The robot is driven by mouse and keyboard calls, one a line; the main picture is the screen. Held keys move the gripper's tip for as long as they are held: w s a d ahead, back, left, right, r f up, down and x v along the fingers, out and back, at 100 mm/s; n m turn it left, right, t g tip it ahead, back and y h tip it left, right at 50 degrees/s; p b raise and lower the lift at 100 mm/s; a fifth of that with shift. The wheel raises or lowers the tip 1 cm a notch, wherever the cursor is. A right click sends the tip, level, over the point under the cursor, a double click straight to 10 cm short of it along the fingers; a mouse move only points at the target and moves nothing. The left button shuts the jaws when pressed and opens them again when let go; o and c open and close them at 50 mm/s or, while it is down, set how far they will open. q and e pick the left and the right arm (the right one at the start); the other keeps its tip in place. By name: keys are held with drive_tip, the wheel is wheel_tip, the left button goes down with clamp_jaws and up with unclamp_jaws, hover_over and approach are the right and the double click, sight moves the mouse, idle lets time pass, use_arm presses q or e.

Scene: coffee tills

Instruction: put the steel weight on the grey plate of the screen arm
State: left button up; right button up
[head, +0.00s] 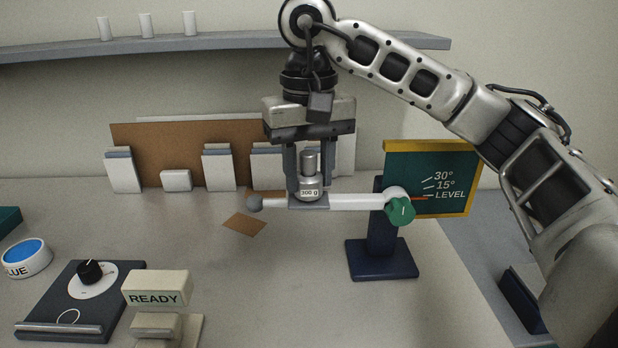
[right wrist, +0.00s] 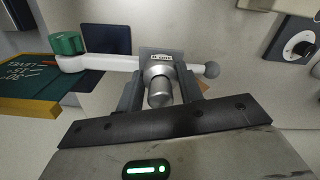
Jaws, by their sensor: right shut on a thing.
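The steel weight (head: 309,180), labelled 300 g, is upright between the fingers of my right gripper (head: 308,178), which is shut on it. The weight is at the grey plate (head: 308,205) of the white screen arm (head: 355,202); I cannot tell whether its base touches the plate. In the right wrist view the weight (right wrist: 160,88) shows between the fingers, with the grey plate (right wrist: 152,51) behind it. The arm looks about level, with a round grey end (head: 254,204) at left and a green knob (head: 401,211) at right. My left gripper is not in view.
A dark blue stand (head: 382,250) carries the arm. A green angle board (head: 437,180) stands behind it. Clear table lies front centre.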

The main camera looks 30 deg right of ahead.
sight(309, 152)
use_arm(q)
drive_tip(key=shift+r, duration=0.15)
use_arm(e)
drive_tip(key=shift+f, duration=0.15)
drive_tip(key=shift+f, duration=0.2)
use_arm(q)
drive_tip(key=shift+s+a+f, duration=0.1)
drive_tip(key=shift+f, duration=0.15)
use_arm(e)
drive_tip(key=o, duration=1.2)
drive_tip(key=shift+c, duration=0.2)
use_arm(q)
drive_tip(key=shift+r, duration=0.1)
use_arm(e)
drive_tip(key=shift+r, duration=0.15)
drive_tip(key=shift+r, duration=0.3)
wheel_tip(309, 152, up, 11)
drive_tip(key=p, duration=0.4)
drive_tip(key=shift+f, duration=0.1)
drive_tip(key=shift+r+p, duration=0.25)
drive_tip(key=shift+p, duration=0.05)
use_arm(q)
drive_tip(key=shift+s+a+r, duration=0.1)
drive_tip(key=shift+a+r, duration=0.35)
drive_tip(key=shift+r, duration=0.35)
use_arm(e)
drive_tip(key=shift+r, duration=0.1)
